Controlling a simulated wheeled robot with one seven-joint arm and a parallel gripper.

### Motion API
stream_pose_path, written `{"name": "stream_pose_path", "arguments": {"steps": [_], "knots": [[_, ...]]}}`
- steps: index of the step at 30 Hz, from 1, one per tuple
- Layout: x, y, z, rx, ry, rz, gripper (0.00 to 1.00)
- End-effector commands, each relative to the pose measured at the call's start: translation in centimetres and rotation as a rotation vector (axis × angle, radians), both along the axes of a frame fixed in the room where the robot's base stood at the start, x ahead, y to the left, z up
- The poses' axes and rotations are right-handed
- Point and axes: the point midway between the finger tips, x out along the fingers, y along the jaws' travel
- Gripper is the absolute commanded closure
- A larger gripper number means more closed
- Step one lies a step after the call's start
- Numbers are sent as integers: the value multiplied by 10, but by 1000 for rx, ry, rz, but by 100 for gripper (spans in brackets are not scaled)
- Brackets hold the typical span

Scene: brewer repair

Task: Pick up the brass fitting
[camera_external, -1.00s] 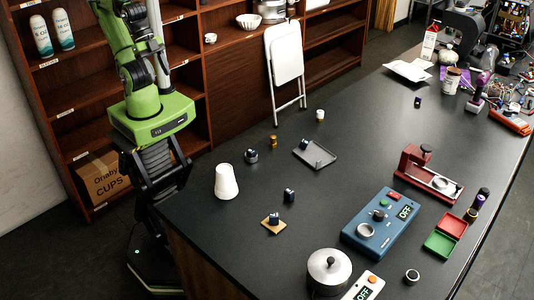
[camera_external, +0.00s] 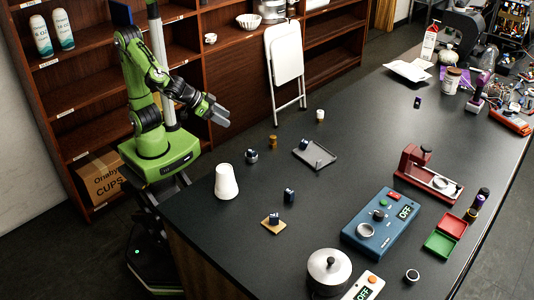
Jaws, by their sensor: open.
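The brass fitting (camera_external: 273,141) is a small gold-brown cylinder standing upright on the dark table, left of the grey tray. My gripper (camera_external: 222,116) is open and empty, in the air near the table's back left edge. It is to the left of the brass fitting and apart from it. Nothing hides the fitting.
A dark round part (camera_external: 251,156) stands close to the fitting, and a grey tray (camera_external: 328,159) with small parts lies to its right. A white cup stack (camera_external: 226,182) stands near the left edge. A blue device (camera_external: 382,222) and red press (camera_external: 428,173) are farther right.

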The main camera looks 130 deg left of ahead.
Motion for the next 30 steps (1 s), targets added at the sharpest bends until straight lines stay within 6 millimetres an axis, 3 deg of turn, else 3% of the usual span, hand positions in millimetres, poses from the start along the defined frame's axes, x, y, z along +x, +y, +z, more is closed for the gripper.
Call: {"name": "stream_pose_path", "arguments": {"steps": [1, 6, 12, 21, 30], "knots": [[7, 13, -39, 47, -22, 38, 43], [27, 44, -72, 196, -128, 105, 43], [38, 58, -75, 246, -168, 114, 43], [74, 114, -100, 245, -166, 117, 43], [98, 148, -117, 245, -168, 115, 43]]}}
